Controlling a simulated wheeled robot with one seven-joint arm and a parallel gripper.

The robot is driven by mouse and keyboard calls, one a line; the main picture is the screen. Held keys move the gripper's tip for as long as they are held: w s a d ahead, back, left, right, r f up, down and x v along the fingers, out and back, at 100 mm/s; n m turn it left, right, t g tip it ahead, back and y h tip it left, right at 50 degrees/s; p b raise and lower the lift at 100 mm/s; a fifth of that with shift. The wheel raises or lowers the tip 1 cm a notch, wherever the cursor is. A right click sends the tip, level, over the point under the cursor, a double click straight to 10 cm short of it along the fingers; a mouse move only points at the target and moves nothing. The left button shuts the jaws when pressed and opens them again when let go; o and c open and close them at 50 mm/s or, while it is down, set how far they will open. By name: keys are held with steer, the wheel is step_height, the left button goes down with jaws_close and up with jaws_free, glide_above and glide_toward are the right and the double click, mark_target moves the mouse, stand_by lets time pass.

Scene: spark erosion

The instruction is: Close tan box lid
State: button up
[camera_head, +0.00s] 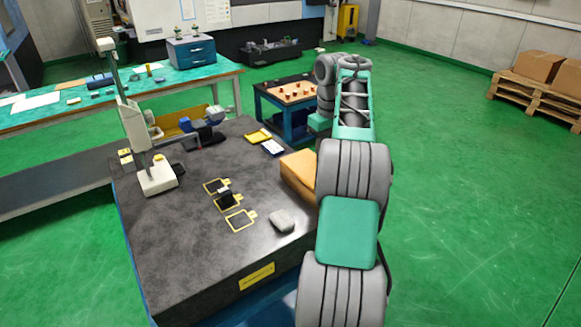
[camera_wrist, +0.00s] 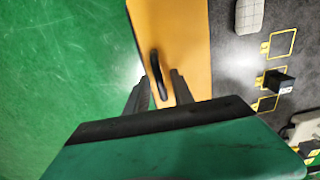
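The tan box (camera_head: 299,172) sits on the right side of the dark stone table, partly hidden behind my arm in the head view. In the wrist view a flat tan panel of it (camera_wrist: 185,35) fills the upper middle, with a dark curved handle (camera_wrist: 157,70) on it. My gripper (camera_wrist: 160,77) is open, with one finger on each side of the handle's lower end. I cannot tell whether the fingers touch the handle or the panel. The head view does not show my gripper. How far the lid stands open is not clear.
The dark table (camera_head: 180,235) carries a grey rounded block (camera_head: 282,221), yellow-outlined squares (camera_head: 240,220), a small black cube (camera_wrist: 279,82) and a measuring stand (camera_head: 155,175). A low table with small orange parts (camera_head: 292,92) stands behind.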

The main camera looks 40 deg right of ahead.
steer(key=shift+r+p, duration=2.6)
steer(key=shift+r, duration=0.4)
steer(key=shift+f, duration=0.1)
steer(key=a+r+t, duration=0.2)
steer(key=a+r, duration=0.1)
steer(key=a, duration=2.4)
steer(key=s+a+f+t, duration=0.2)
steer(key=s+a+f, duration=0.6)
steer(key=s+a, duration=0.4)
steer(key=shift+s+a+f+n, duration=0.2)
steer(key=shift+s+f+n, duration=0.1)
steer(key=shift+f+n, duration=0.1)
